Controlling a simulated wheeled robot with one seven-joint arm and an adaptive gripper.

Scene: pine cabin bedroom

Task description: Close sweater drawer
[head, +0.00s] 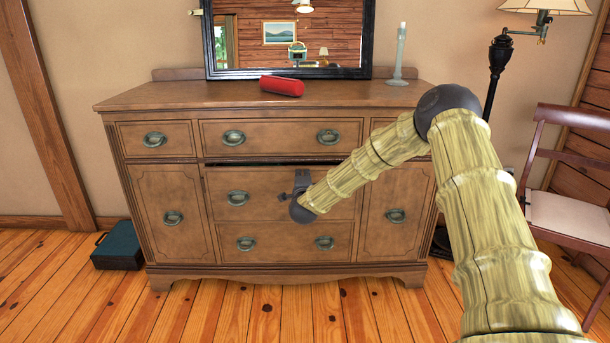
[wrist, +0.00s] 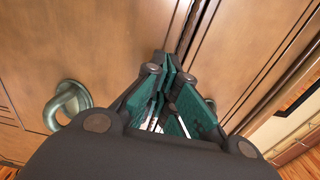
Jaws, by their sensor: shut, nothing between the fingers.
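The wooden dresser (head: 160,104) stands against the wall. Its middle centre drawer (head: 262,180) has a dark gap along its top edge and stands slightly out. A ring pull (head: 238,198) shows on that drawer's left; the right side is mostly hidden by my arm. My gripper (head: 301,178) is at the drawer's front, right of its middle. In the wrist view my gripper (wrist: 172,62) is shut and empty, its tips close to the wood beside a dark seam. I cannot tell whether they touch. A ring pull (wrist: 68,104) shows to the left there.
A red cylinder (head: 281,86), a candlestick (head: 398,58) and a mirror (head: 288,38) are on the dresser top. A teal box (head: 117,246) is on the floor at left. A chair (head: 568,213) and a floor lamp (head: 497,65) stand at right. Floor in front is clear.

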